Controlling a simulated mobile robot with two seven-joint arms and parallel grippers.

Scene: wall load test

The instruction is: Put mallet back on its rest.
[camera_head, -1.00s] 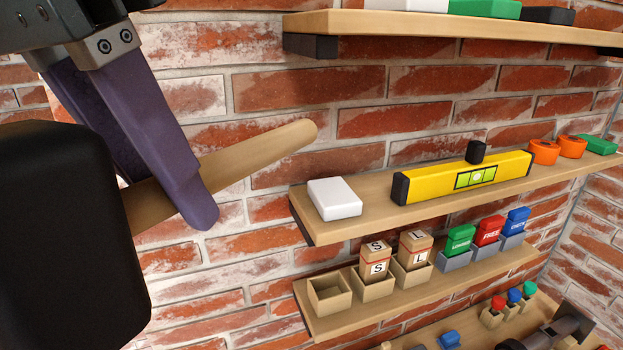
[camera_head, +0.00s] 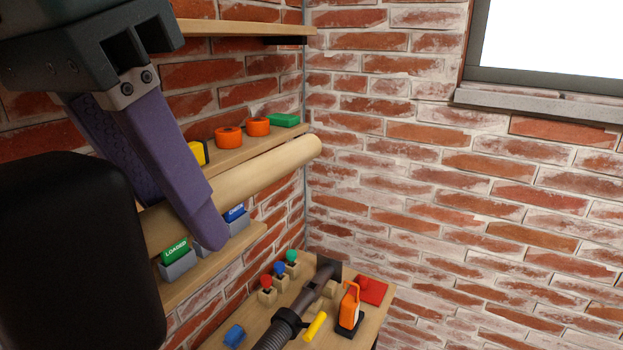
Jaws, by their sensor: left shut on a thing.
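My left gripper (camera_head: 182,212), with purple fingers, comes in from the upper left and is shut on the mallet's pale wooden handle (camera_head: 270,168). The mallet's large black head (camera_head: 75,255) fills the lower left of the head view. The handle points right and slightly up, in front of the shelves, its round end free. The mallet appears held in the air. I cannot make out the mallet's rest for certain. My right gripper is not in view.
A middle shelf (camera_head: 262,142) holds orange rolls (camera_head: 229,138) and a green block (camera_head: 285,120). A lower shelf holds labelled blocks (camera_head: 175,252). A bench (camera_head: 375,318) holds a dark ribbed tool (camera_head: 290,322), coloured knobs and an orange item (camera_head: 349,306). The brick wall at right is bare below a window (camera_head: 550,45).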

